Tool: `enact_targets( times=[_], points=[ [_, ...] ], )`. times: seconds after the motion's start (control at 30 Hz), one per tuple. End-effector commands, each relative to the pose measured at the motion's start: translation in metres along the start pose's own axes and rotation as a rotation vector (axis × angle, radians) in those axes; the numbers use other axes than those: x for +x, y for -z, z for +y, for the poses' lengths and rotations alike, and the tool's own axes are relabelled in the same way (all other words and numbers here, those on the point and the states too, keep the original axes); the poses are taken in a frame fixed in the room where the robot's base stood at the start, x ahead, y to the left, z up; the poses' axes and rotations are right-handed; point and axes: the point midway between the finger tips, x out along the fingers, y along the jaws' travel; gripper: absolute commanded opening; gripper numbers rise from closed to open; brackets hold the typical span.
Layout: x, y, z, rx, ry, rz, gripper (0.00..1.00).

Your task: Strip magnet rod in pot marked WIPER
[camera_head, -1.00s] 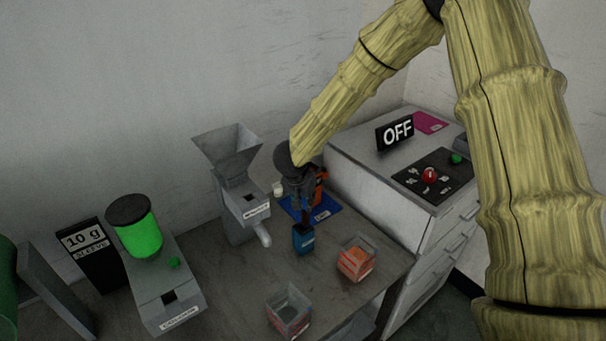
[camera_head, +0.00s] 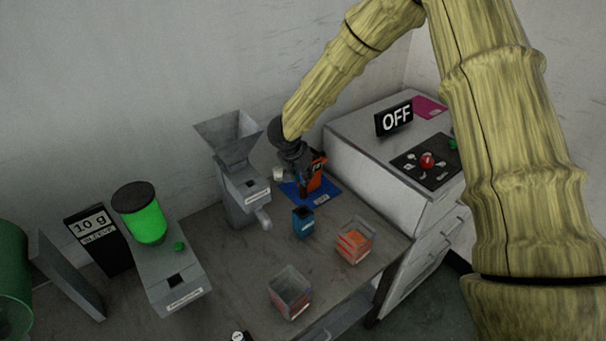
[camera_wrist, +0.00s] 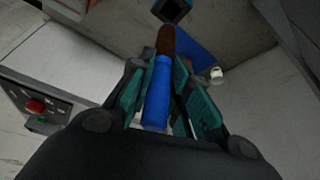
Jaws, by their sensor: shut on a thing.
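My gripper (camera_wrist: 160,105) is shut on the magnet rod (camera_wrist: 157,97), which has a blue handle and a brown far end. The rod's brown end points towards the square mouth of a dark pot (camera_wrist: 172,10) at the top of the wrist view. I cannot tell whether the rod touches the pot. In the head view my gripper (camera_head: 303,190) is just behind and above a small dark-blue pot (camera_head: 303,225) on the bench. The pot's label is too small to read, and the rod is hard to make out there.
A blue mat (camera_head: 328,200) with an orange object (camera_head: 317,172) lies behind the pot. Clear bins stand in front, one with orange bits (camera_head: 354,243), one seemingly empty (camera_head: 290,295). A grey hopper (camera_head: 236,180) is left; a cabinet with an OFF sign (camera_head: 394,118) is right.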

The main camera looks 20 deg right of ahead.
Motion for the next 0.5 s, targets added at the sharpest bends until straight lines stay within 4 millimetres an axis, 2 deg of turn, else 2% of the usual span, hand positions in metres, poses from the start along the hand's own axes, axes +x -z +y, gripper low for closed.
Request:
enact_targets(
  times=[0.5],
  points=[
    [0.019,-0.008,0.0,0.0,0.001,0.0,0.0]
  ],
)
